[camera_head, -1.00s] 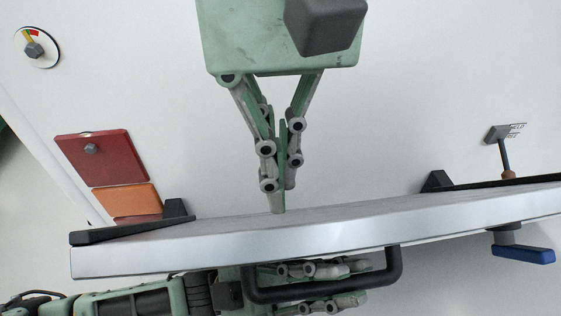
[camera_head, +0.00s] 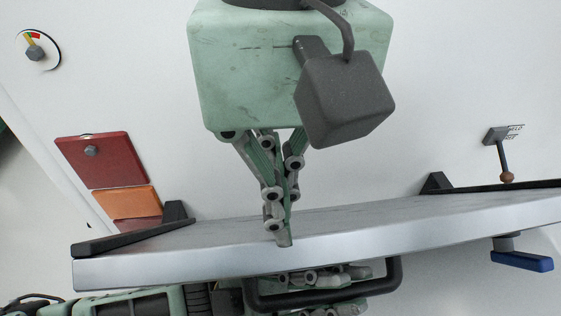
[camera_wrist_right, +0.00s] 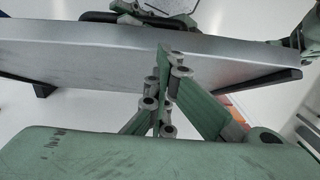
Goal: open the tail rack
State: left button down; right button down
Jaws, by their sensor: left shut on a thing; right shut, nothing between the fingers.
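The tail rack (camera_head: 350,240) is a grey metal panel with a bright front edge, tilted out from the white rear wall; its upper face shows. A black bar handle (camera_head: 395,283) sits on its front side. My left gripper (camera_head: 330,278) is shut on the black handle, partly hidden behind the bar and rack edge. My right gripper (camera_head: 283,240) is shut and empty, its fingertips at the rack's upper front edge; I cannot tell whether they touch. In the right wrist view, the rack (camera_wrist_right: 225,58) lies beyond the right fingers (camera_wrist_right: 163,50), with the handle (camera_wrist_right: 98,17) on the far side.
A blue lever (camera_head: 522,261) hangs under the rack's right end. A small lever with a brown knob (camera_head: 507,177) is on the wall at right. Black brackets (camera_head: 135,235) flank the rack. Red and orange lamps (camera_head: 100,160) and a round dial (camera_head: 37,50) are at left.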

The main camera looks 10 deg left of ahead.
pick_arm(q)
jog(key=shift+w+a+r, duration=0.15)
jog(key=shift+a+r, duration=0.05)
jog(key=shift+r, duration=0.45)
jog(key=c, duration=2)
grip_release()
